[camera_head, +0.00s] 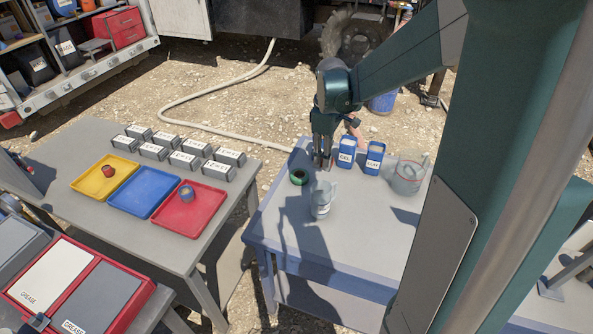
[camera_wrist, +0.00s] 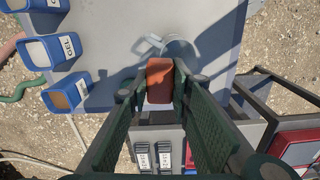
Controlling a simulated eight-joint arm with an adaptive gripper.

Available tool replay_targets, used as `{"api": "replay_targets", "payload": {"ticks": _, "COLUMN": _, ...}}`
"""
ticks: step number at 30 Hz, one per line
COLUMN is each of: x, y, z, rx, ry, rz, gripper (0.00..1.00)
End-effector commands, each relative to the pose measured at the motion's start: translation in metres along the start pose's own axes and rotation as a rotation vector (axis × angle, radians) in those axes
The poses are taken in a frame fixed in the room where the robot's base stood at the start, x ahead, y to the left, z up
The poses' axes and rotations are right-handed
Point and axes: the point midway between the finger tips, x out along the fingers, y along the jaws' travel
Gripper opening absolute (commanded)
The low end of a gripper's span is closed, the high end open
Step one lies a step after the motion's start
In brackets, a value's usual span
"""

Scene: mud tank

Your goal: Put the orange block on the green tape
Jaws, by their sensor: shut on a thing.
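My gripper (camera_head: 322,164) is shut on the orange block (camera_wrist: 159,80), which sits between its two fingers in the wrist view. In the head view the gripper points down over the far left part of the grey-blue table (camera_head: 345,250), and I cannot make out the block there. The green tape (camera_head: 299,177) is a dark green ring lying on that table near its left edge, a little left of and nearer than the gripper. I cannot pick out the tape in the wrist view.
A clear jar (camera_head: 321,199) stands just in front of the gripper. Blue labelled containers (camera_head: 345,152) and a clear pitcher (camera_head: 407,175) stand to the right. The left table holds yellow, blue and red trays (camera_head: 180,220). The front of my table is clear.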

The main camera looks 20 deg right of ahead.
Motion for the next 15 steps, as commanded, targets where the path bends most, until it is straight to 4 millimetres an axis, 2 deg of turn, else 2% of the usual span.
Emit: {"api": "replay_targets", "payload": {"ticks": 15, "x": 0.011, "y": 0.06, "z": -0.083, "rx": -0.052, "ry": 0.0, "rz": 0.0, "gripper": 0.09}}
